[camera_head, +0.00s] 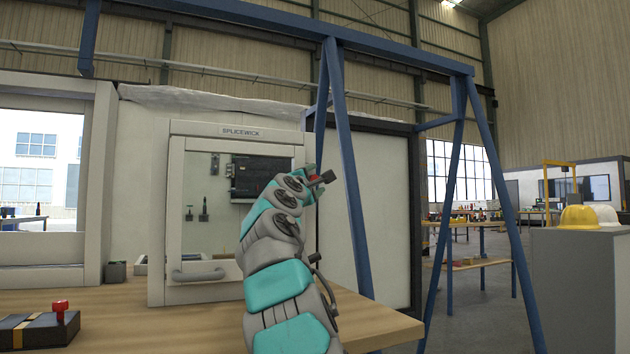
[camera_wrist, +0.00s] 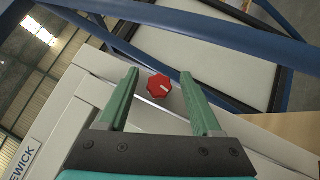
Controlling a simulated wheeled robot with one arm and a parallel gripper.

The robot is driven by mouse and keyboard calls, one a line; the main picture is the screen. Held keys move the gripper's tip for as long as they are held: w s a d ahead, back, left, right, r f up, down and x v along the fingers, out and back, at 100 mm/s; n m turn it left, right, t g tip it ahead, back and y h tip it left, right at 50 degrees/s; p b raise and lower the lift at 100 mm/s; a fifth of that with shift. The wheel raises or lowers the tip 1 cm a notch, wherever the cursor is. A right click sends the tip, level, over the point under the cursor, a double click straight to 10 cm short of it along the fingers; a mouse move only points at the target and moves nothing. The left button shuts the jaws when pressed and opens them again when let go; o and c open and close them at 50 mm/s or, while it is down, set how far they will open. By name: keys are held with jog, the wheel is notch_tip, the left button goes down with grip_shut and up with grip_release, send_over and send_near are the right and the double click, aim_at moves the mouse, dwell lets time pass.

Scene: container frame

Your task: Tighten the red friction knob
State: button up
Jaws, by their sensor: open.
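The red friction knob (camera_wrist: 159,87) is a small faceted knob with a white line mark. It sits on the side of the pale cabinet frame in the wrist view. My gripper (camera_wrist: 160,76) is open, with its two green fingers on either side of the knob in this view. A gap shows between the knob and each finger; I cannot tell the remaining depth. In the head view my arm reaches up to the right edge of the SPLICEWICK cabinet (camera_head: 240,131), and a bit of red (camera_head: 313,178) shows at my gripper (camera_head: 321,180), mostly hidden.
The cabinet's windowed door (camera_head: 205,240) has a grey handle (camera_head: 198,274) and looks closed. A blue steel frame (camera_head: 350,190) stands close to the right of my arm.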

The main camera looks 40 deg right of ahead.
jog(key=shift+c, duration=0.4)
grip_shut()
